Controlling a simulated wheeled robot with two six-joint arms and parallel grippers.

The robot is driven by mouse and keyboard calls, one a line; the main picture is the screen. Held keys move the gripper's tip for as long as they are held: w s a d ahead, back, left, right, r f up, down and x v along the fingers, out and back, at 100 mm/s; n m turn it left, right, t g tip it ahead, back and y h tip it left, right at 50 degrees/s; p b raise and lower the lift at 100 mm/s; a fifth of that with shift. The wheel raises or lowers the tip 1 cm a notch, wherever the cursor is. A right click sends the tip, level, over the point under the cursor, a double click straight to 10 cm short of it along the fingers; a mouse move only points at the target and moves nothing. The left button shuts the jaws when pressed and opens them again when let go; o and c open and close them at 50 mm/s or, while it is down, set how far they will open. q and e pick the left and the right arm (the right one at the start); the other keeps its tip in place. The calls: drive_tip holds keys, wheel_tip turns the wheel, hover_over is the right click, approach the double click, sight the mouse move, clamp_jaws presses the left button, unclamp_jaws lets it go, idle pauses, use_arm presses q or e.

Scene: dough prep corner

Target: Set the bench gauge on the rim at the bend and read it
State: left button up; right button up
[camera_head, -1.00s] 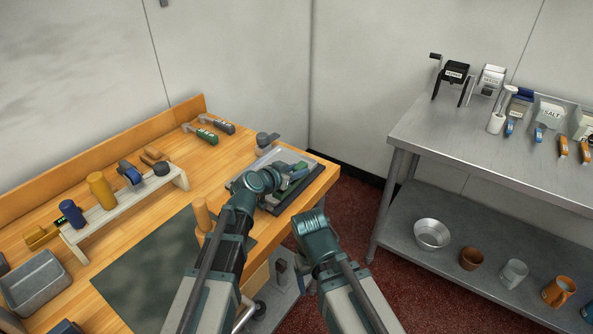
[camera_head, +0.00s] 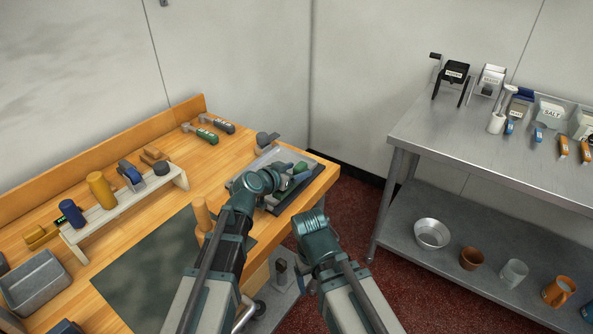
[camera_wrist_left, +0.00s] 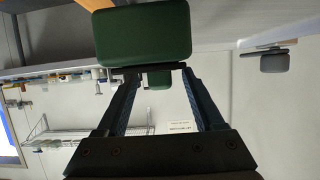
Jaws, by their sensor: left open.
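My left gripper (camera_head: 293,182) is over the grey tray (camera_head: 262,163) at the bench's right corner, next to a dark green object (camera_head: 300,168). In the left wrist view the open fingers (camera_wrist_left: 155,80) point at a large green block (camera_wrist_left: 145,32) with a thin black part under it. A smaller green piece (camera_wrist_left: 158,79) shows between the fingertips. I cannot tell whether the fingers touch it, or whether this green object is the bench gauge. The bend of the rim cannot be made out.
A white riser (camera_head: 128,210) on the bench holds a blue cylinder (camera_head: 71,213), a yellow cylinder (camera_head: 101,189) and smaller tools. A wooden peg (camera_head: 202,214) stands near my left arm. Two hammer-like tools (camera_head: 206,134) lie at the back. A steel table (camera_head: 450,150) is at the right.

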use_arm(q)
drive_tip(key=shift+p+v, duration=1.45)
drive_tip(key=shift+v, duration=2.45)
